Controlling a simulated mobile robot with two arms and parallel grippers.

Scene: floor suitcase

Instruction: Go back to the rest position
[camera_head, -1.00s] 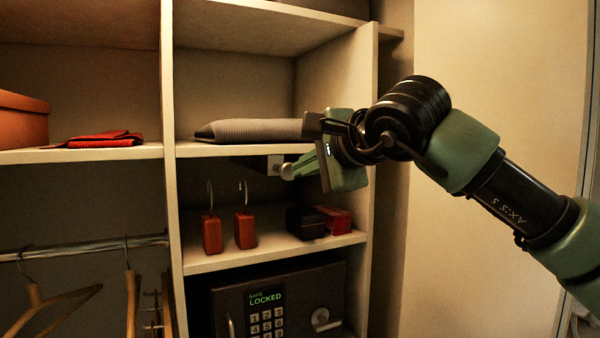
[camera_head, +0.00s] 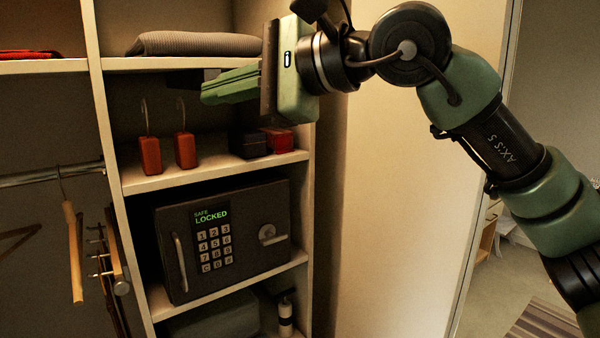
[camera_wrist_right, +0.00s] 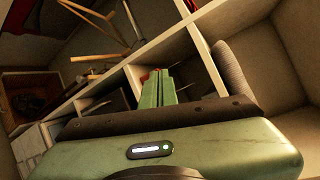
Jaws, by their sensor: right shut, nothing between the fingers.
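The right arm comes in from the right side of the picture. My left gripper is not in view.
The folded grey cloth (camera_head: 195,44) lies on the upper shelf. Two orange-brown hooked blocks (camera_head: 150,155) and dark and red boxes (camera_head: 279,140) sit on the shelf below. A locked safe (camera_head: 240,262) stands under them. Hangers (camera_head: 74,255) hang at the left. Floor is free at the right.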

